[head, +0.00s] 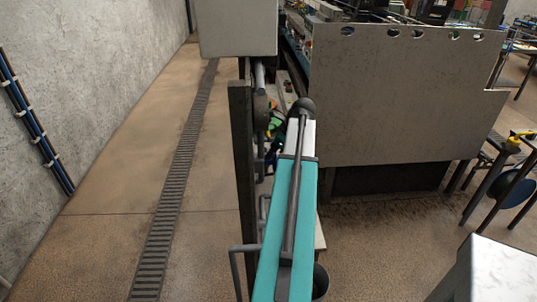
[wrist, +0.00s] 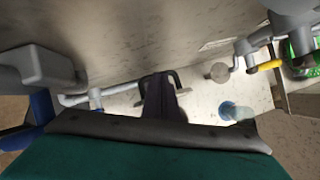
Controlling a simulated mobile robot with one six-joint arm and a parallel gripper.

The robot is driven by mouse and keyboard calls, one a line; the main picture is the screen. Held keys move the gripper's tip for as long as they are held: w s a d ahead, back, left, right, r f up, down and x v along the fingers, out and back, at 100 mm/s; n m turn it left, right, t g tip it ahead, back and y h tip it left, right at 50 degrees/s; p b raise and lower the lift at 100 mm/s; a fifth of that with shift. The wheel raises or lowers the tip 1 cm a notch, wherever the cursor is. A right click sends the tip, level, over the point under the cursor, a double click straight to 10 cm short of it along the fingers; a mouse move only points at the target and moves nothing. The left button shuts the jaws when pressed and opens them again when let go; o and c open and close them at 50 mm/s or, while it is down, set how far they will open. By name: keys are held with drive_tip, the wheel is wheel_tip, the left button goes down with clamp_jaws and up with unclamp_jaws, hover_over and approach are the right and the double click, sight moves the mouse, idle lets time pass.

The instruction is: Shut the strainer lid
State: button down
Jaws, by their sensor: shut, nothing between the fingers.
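I cannot pick out the strainer lid for certain in either view. In the wrist view, grey pipework (wrist: 248,48) with a yellow handle (wrist: 268,65) is at the upper right. A round grey disc (wrist: 219,72) and a bluish cylinder (wrist: 236,112) stand near a pale plate. My gripper (wrist: 162,84) shows as a dark shape at the middle of the wrist view, shut and empty, apart from the disc and cylinder. In the head view, my teal arm reaches forward; its far end hides much of the pipework, and I cannot make out the fingers there.
A large grey panel (head: 400,95) of the machine stands right of my arm. A dark upright post (head: 241,180) is close on the left, with a grey box (head: 238,28) above. Floor left of the drain grate (head: 165,220) is clear. A bench with yellow items (head: 520,137) is far right.

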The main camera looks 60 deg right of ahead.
drive_tip(key=shift+s, duration=0.1)
idle(0.3)
drive_tip(key=s+d+f+p, duration=0.1)
drive_tip(key=s+d+p, duration=0.1)
drive_tip(key=s+d, duration=0.1)
drive_tip(key=shift+s+d, duration=0.25)
drive_tip(key=shift+s, duration=0.65)
idle(0.5)
drive_tip(key=shift+f, duration=0.2)
drive_tip(key=s+d+f, duration=0.2)
drive_tip(key=s+f, duration=0.1)
drive_tip(key=f, duration=0.1)
drive_tip(key=shift+s+d+f, duration=0.3)
drive_tip(key=shift+f, duration=0.1)
idle(1.1)
idle(0.4)
wheel_tip(320, 180, up, 9)
drive_tip(key=s+d+p, duration=0.1)
drive_tip(key=p, duration=0.5)
drive_tip(key=shift+s+p, duration=0.3)
drive_tip(key=shift+p, duration=0.05)
idle(0.5)
